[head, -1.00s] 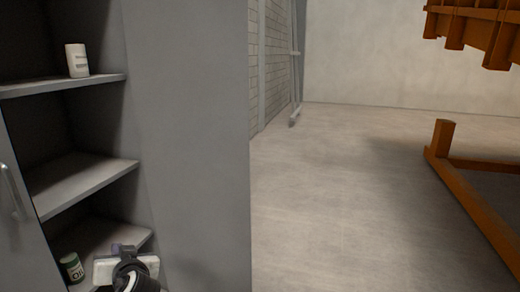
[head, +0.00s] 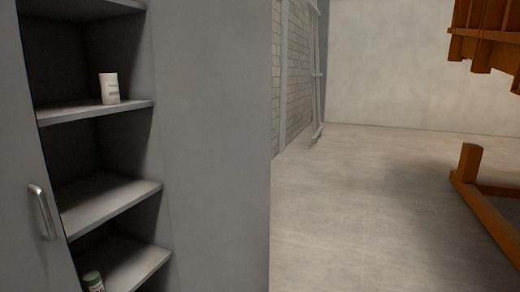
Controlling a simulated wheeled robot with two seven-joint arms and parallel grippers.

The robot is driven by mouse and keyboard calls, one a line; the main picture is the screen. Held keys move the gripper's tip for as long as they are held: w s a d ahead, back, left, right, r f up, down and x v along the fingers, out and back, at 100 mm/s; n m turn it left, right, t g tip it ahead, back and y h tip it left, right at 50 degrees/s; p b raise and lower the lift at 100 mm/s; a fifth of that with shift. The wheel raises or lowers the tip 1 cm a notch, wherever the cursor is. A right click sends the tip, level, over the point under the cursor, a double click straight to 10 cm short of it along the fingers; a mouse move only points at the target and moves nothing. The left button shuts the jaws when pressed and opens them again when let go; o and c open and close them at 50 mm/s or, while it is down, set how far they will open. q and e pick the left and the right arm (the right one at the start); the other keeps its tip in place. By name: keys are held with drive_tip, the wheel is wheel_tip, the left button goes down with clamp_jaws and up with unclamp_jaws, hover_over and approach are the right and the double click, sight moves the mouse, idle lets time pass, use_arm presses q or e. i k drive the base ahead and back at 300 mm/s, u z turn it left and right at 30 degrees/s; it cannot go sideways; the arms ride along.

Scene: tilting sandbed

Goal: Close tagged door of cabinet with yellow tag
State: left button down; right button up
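A grey cabinet (head: 215,150) stands at the left, its side panel toward the middle of the head view. Its front is partly open and shows shelves inside. A grey door (head: 22,200) with a metal handle (head: 42,212) is at the far left edge; its outer parts are cut off by the frame. No yellow tag shows. A white container (head: 109,88) stands on an upper shelf (head: 95,112). A green-and-white can (head: 93,281) is on a lower shelf, cut by the bottom edge. Neither gripper is in view.
Open concrete floor (head: 350,210) lies right of the cabinet. An orange frame (head: 485,205) stands at the right, with an orange raised structure (head: 490,45) above it. A grey metal frame (head: 317,75) leans by the brick wall (head: 290,75) behind.

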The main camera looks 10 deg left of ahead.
sight(213, 60)
drive_tip(key=z, duration=0.35)
drive_tip(key=i, duration=4.45)
drive_tip(key=u, duration=4.15)
drive_tip(key=i, duration=0.4)
drive_tip(key=z, duration=0.2)
drive_tip(key=k, duration=0.95)
drive_tip(key=u, duration=0.7)
drive_tip(key=i, duration=0.9)
drive_tip(key=z, duration=0.2)
